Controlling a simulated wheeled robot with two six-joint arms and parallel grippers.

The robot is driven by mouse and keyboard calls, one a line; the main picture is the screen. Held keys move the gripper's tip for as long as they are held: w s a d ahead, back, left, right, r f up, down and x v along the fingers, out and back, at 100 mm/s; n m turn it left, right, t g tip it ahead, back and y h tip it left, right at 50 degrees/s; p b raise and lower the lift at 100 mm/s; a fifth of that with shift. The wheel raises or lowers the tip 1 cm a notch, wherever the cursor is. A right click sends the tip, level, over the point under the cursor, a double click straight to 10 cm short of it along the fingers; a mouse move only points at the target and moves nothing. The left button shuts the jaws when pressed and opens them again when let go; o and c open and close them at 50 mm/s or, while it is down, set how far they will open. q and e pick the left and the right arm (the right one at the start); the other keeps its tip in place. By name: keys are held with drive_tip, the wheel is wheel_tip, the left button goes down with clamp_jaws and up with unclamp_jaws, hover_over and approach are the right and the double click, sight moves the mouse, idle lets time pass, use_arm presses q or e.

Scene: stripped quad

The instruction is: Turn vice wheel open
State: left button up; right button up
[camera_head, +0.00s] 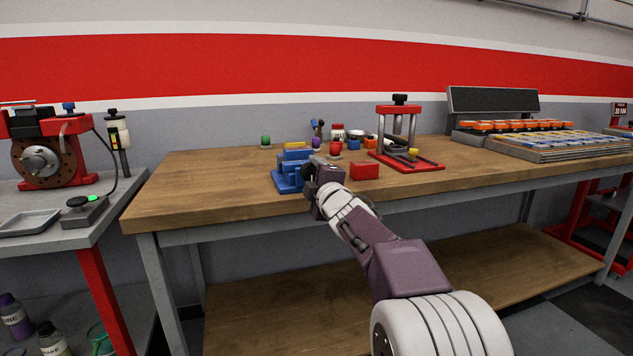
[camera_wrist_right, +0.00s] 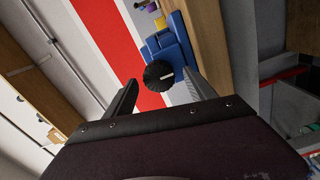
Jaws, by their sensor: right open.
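The blue vice (camera_head: 287,180) sits at the front edge of the wooden workbench. In the right wrist view the vice (camera_wrist_right: 172,38) shows with its round black wheel (camera_wrist_right: 158,75), which has a pale bar mark on its face. My right gripper (camera_head: 314,172) is at the front of the vice and hides most of the wheel in the head view. In the right wrist view my right gripper (camera_wrist_right: 160,78) is open, with one finger to each side of the wheel. I cannot tell whether the fingers touch it. My left gripper is not in view.
A red block (camera_head: 365,171) lies on the workbench (camera_head: 200,190) just right of my gripper. A red press frame (camera_head: 408,163) stands further right. Small coloured items stand behind the vice. The bench top left of the vice is clear.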

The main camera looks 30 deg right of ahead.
drive_tip(key=p+v, duration=0.1)
drive_tip(key=v, duration=0.6)
